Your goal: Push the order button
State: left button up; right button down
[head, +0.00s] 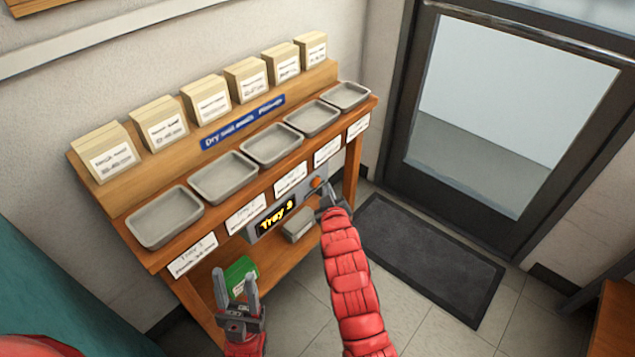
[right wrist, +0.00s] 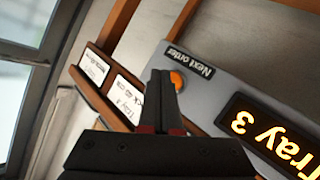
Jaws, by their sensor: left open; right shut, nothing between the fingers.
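The order button (head: 316,182) is a small orange round button on a grey panel (head: 287,208) at the front of the wooden bench. In the right wrist view the button (right wrist: 177,80) sits beside a "Next order" label (right wrist: 190,62). The panel's display (head: 276,216) reads "Tray 3". My right gripper (head: 325,190) is shut and empty, with its tips close to the button. In the right wrist view its fingertips (right wrist: 161,76) are just left of the button; I cannot tell whether they touch. My left gripper (head: 236,284) is open and empty, low in front of the bench.
Several grey trays (head: 165,217) line the bench (head: 150,258), with labelled card boxes (head: 160,123) behind. A green box (head: 240,274) and a grey container (head: 298,229) are on the lower shelf. A dark mat (head: 430,258) lies before the door (head: 500,120).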

jog(key=shift+s+d+p, duration=0.65)
jog(key=shift+s+d, duration=0.1)
jog(key=shift+d, duration=0.25)
jog(key=shift+s+d+p, duration=0.65)
jog(key=shift+s+d, duration=0.05)
jog(key=shift+d, duration=0.3)
jog(key=shift+r, duration=0.1)
